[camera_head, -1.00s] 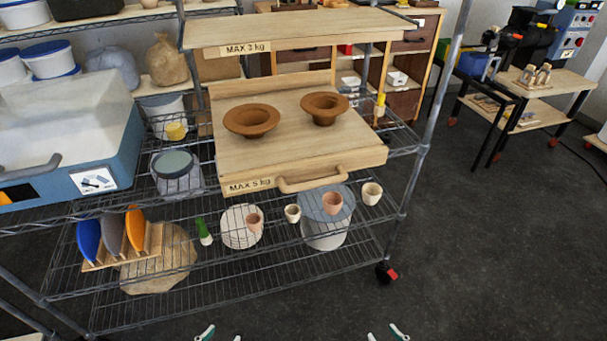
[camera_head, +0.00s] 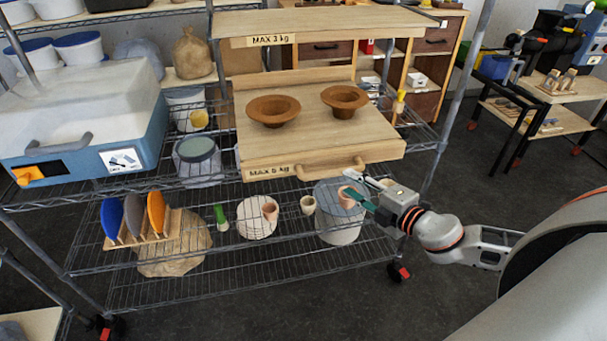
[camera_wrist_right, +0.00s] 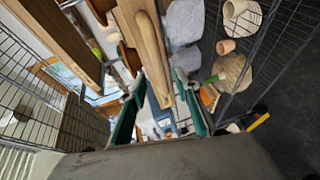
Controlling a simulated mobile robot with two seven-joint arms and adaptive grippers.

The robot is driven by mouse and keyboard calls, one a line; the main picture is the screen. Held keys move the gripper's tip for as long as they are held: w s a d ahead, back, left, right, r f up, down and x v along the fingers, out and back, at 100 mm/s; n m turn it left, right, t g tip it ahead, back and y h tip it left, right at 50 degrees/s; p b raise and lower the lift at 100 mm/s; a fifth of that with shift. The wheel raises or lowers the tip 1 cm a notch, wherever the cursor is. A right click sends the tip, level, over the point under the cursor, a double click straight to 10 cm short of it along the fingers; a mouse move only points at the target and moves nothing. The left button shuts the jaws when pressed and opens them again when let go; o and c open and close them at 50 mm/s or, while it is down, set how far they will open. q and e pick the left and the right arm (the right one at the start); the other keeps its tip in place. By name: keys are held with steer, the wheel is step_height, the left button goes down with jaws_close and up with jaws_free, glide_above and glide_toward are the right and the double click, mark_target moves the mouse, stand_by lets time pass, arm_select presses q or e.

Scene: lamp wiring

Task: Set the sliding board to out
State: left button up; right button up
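The sliding board (camera_head: 308,140) is a pale wooden board marked "MAX 5 kg" on the wire rack, with a wooden bar handle (camera_head: 333,168) on its front edge. Two brown bowls, one on the left (camera_head: 273,110) and one on the right (camera_head: 344,100), stand on it. My right gripper (camera_head: 348,183) is open just in front of and below the handle's right end. In the right wrist view the handle (camera_wrist_right: 153,58) reaches between the two teal fingertips (camera_wrist_right: 161,88); I cannot tell whether they touch it. My left gripper is out of view.
Another wooden board (camera_head: 340,25) marked "MAX 3 kg" lies above. Small cups and a grey-lidded bucket (camera_head: 340,225) stand below the handle. A blue-and-white box (camera_head: 80,125) is at left. The dark floor in front of the rack is clear.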

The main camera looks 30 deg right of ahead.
mark_target(337, 175)
steer(key=shift+r+x, duration=0.2)
steer(key=shift+x, duration=3.8)
steer(key=shift+f, duration=0.1)
jaws_close()
